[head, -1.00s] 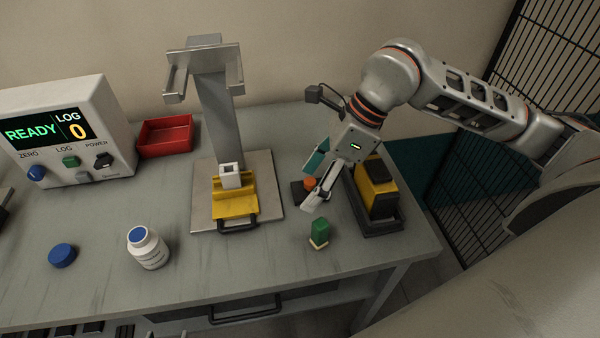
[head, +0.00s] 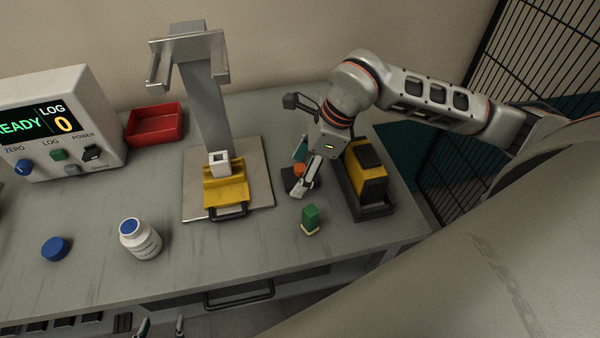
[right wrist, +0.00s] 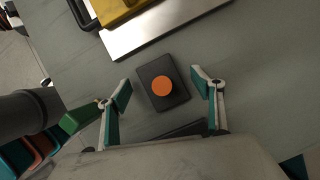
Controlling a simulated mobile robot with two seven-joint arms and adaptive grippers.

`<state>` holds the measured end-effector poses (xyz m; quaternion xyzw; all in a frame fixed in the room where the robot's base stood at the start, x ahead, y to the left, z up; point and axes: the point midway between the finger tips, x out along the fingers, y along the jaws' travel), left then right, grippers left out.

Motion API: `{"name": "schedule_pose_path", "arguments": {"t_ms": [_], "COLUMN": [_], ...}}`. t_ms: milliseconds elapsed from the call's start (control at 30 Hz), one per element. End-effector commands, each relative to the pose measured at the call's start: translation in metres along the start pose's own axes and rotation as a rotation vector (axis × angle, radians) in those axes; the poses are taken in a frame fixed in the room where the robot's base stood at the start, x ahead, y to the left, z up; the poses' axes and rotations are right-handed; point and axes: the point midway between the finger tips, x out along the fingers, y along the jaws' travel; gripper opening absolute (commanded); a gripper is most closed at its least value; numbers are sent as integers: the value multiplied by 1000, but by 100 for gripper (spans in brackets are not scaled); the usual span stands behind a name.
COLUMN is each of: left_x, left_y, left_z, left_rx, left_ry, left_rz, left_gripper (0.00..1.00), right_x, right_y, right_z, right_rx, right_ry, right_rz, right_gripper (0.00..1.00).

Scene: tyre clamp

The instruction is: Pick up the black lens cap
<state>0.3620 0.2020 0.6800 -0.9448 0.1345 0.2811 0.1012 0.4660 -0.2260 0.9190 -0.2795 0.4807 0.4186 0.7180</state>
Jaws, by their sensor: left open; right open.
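I cannot make out a round black lens cap in either view. A flat black block with an orange round top (head: 299,170) sits on the bench and also shows in the right wrist view (right wrist: 162,87). My right gripper (head: 302,167) is open above this block; in the right wrist view its two teal-padded fingers (right wrist: 161,88) stand on either side of it, apart from it. My left gripper (head: 161,327) is open at the bottom edge of the head view, in front of the bench, with only its fingertips showing.
A yellow and black device (head: 368,182) stands close right of my right gripper. A green block (head: 310,219) is in front. A metal stand with a yellow clamp (head: 226,192), white bottle (head: 141,240), blue lid (head: 55,249), red tray (head: 154,124) and display box (head: 60,125) stand leftward.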

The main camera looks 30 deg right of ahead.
Motion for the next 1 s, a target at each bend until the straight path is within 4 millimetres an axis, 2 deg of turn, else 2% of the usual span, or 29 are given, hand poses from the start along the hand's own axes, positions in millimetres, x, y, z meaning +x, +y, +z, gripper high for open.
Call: {"name": "schedule_pose_path", "arguments": {"t_ms": [200,367,800,1000], "left_x": [0,0,0,0], "left_y": [0,0,0,0], "left_z": [-1,-2,-3,-2], "left_rx": [0,0,0,0], "left_ry": [2,4,5,5], "left_rz": [0,-1,-1,-1], "left_gripper": [48,48,48,48], "right_x": [1,1,0,-12], "right_y": [0,0,0,-1], "right_z": [0,0,0,6], "right_rx": [0,0,0,-2], "right_ry": [0,0,1,-2], "right_rz": [-1,0,0,-3], "right_gripper": [66,26,25,22]}}
